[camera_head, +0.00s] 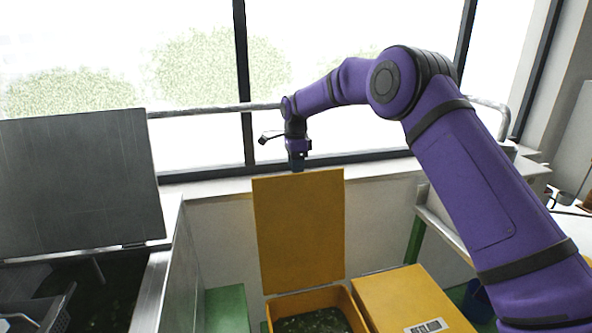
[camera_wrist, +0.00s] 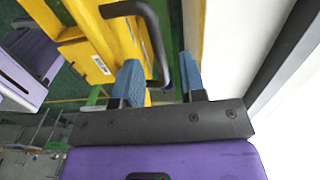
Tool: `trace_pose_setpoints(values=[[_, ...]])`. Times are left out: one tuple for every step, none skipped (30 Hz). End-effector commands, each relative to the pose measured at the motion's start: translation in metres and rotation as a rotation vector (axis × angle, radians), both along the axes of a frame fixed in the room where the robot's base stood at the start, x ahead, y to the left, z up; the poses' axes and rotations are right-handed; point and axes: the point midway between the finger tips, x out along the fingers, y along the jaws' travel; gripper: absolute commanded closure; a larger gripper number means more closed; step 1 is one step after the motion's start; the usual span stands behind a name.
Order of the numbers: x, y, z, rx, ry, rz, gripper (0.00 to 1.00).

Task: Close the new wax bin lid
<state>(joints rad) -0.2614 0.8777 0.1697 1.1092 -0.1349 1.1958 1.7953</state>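The yellow lid (camera_head: 300,235) of an open yellow bin (camera_head: 355,312) stands upright in the head view. Dark greenish contents show inside the bin. My gripper (camera_head: 297,166) is at the lid's top edge, partly hidden behind it. In the wrist view, the blue fingertips of my gripper (camera_wrist: 160,75) are apart, with a visible gap. A black bent handle (camera_wrist: 150,35) on the yellow lid reaches down between the fingers. I cannot tell whether either finger touches it.
A closed yellow bin (camera_head: 405,295) with a white label stands to the right of the open one. A grey lid (camera_head: 80,185) stands raised at left over a dark tank. A metal rail (camera_head: 215,108) and windows lie behind. A white ledge runs under the windows.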

Motion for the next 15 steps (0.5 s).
trace_pose_setpoints(values=[[0.0,0.0,-0.006,0.001,0.001,0.0,0.62],[0.0,0.0,-0.008,0.001,0.001,0.0,0.62],[-0.001,0.0,-0.011,0.001,0.001,0.0,0.62],[-0.001,0.0,-0.012,0.001,0.001,0.0,0.62],[-0.001,0.0,-0.014,0.001,0.001,0.0,0.62],[-0.001,0.0,-0.015,0.001,0.0,0.001,0.62],[-0.001,0.0,-0.015,0.001,0.0,0.001,0.62],[-0.001,0.0,-0.016,0.001,0.0,0.001,0.62],[-0.001,0.0,-0.016,0.001,-0.001,0.001,0.62],[-0.001,0.0,-0.016,0.001,-0.001,0.001,0.62],[-0.001,0.0,-0.016,0.001,-0.001,0.001,0.62],[-0.001,0.0,-0.016,0.001,-0.001,0.001,0.62],[-0.001,0.0,-0.016,0.001,-0.001,0.001,0.62],[-0.001,0.0,-0.016,0.001,-0.001,0.001,0.62],[-0.001,0.0,-0.016,0.001,-0.001,0.001,0.65]])
